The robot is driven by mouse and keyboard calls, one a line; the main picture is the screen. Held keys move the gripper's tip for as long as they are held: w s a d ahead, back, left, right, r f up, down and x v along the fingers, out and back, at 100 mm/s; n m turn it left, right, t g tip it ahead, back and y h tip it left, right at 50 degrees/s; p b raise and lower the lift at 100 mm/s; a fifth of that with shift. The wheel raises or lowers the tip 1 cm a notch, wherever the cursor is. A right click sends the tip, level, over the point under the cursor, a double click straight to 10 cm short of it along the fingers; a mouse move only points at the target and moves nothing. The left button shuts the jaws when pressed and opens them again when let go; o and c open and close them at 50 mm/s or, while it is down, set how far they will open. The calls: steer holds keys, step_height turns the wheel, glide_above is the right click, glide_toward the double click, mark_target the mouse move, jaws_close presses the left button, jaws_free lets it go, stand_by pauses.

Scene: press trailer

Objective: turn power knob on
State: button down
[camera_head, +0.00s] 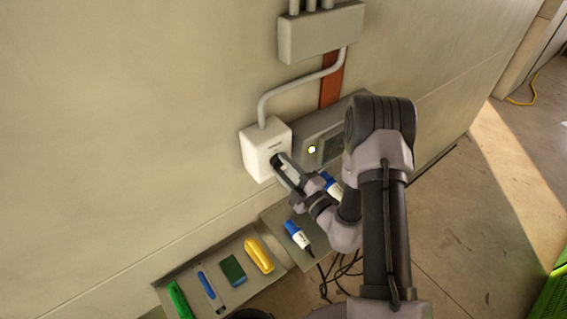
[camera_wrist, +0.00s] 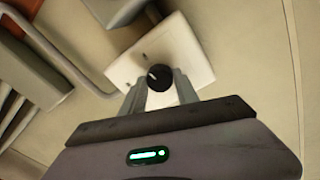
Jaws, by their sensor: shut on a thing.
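The black round power knob (camera_wrist: 159,78) sits on the front of a white wall box (camera_wrist: 189,50), with a short white mark on its face. In the head view the white box (camera_head: 258,150) is on the wall at the centre. My gripper (camera_head: 281,164) reaches it from the lower right and covers most of the knob there. In the wrist view my gripper (camera_wrist: 159,88) has one finger on each side of the knob and is shut on it. Small print on the box is too small to read.
A grey conduit (camera_head: 300,82) runs up to a junction box (camera_head: 320,32). Cables hang near the floor, which is open at right.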

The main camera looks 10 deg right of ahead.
steer(key=shift+m+p, duration=0.5)
steer(key=shift+m, duration=0.7)
steer(key=c, duration=0.9)
jaws_free()
steer(key=b+v, duration=0.4)
steer(key=v, duration=1.3)
steer(key=shift+s, duration=0.25)
